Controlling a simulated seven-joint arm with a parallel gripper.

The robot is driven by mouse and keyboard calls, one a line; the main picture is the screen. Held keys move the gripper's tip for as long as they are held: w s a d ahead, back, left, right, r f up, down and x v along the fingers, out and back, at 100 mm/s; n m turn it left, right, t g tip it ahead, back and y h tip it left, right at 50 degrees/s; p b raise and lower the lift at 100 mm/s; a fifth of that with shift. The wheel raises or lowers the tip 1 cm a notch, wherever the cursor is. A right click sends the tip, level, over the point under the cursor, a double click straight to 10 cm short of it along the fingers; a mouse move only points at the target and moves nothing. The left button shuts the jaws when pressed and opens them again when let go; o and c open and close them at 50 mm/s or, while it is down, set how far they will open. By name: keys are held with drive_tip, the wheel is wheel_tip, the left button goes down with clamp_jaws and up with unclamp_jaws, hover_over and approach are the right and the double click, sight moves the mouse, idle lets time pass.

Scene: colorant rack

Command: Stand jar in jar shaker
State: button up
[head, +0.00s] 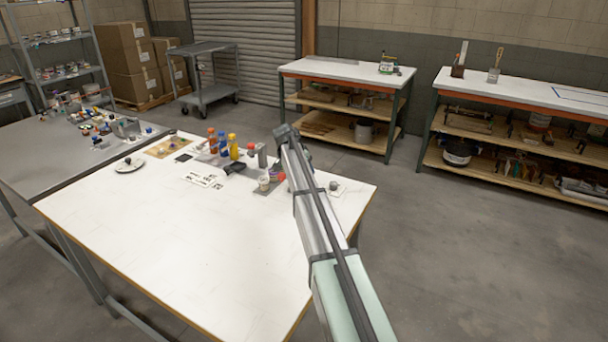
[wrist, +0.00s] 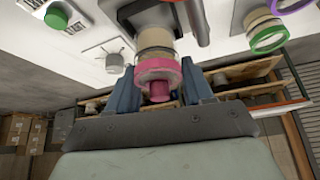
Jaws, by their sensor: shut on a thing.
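My gripper (wrist: 160,88) has its two blue fingers on either side of a jar with a pink lid or collar (wrist: 157,72) and a tan body (wrist: 154,38). The fingers are shut on it. A grey block-like fixture (wrist: 142,10) shows just beyond the jar in the wrist view; it may be the jar shaker, but I cannot tell for sure. I cannot tell whether the jar touches it. In the head view my arm reaches over the white table's right part and hides the gripper and the held jar.
Around the jar in the wrist view are a tan jar with a green ring (wrist: 268,38), a green cap (wrist: 56,18) and a small knobbed item (wrist: 115,62). Colored bottles (head: 222,143) stand at the back of the white table (head: 170,235). Its front is clear.

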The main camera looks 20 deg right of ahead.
drive_tip(key=shift+f, duration=1.25)
drive_tip(key=shift+f, duration=0.15)
drive_tip(key=o, duration=1)
drive_tip(key=shift+o, duration=0.2)
drive_tip(key=v, duration=1.2)
drive_tip(key=shift+r, duration=0.2)
